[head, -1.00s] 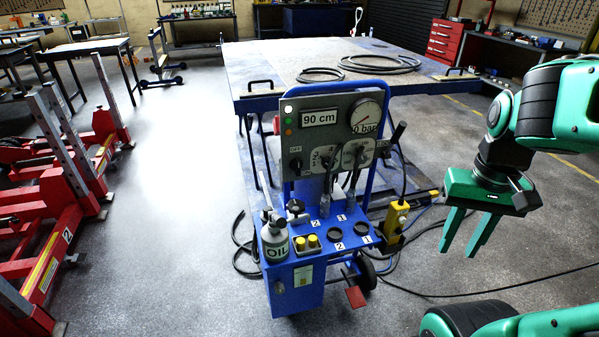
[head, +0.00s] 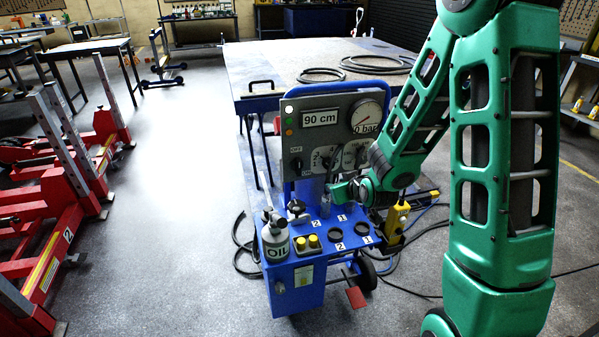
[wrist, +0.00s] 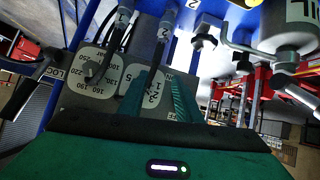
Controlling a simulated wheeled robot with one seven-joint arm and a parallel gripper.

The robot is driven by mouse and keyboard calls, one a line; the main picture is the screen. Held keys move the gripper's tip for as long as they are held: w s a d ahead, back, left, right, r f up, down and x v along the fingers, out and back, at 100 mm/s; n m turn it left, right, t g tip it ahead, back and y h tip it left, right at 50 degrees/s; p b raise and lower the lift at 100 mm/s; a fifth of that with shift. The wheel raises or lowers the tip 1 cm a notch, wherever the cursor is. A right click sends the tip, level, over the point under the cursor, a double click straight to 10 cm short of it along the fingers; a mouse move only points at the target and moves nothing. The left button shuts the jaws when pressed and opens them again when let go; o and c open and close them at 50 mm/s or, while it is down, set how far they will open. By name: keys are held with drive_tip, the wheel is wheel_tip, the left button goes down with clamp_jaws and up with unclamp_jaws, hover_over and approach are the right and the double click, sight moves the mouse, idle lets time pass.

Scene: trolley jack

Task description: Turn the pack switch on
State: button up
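The blue hydraulic pack (head: 292,275) has an upright grey control panel (head: 290,106). A black rotary switch (head: 296,165), with an OFF label above it, sits at the panel's lower left; I take it for the pack switch. The exact way its knob points is too small to tell. My gripper (head: 338,191) is in front of the panel's lower part, right of that switch and apart from it. In the wrist view, the green fingers (wrist: 158,92) are spread around a numbered dial plate (wrist: 152,88), with nothing held. I cannot make out the switch in the wrist view.
Hoses with couplings (wrist: 166,22) stand close to my fingers. A gauge (head: 366,116) is at upper right.

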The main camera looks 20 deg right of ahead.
sight(299, 168)
drive_tip(key=shift+w+a+f+m+t, duration=0.6)
drive_tip(key=shift+w+a+m+t, duration=0.45)
drive_tip(key=shift+a+t, duration=2.8)
drive_tip(key=shift+g, duration=0.45)
drive_tip(key=w, duration=0.7)
drive_tip(key=w+a, duration=0.1)
drive_tip(key=w, duration=0.2)
drive_tip(key=shift+w, duration=0.2)
clamp_jaws()
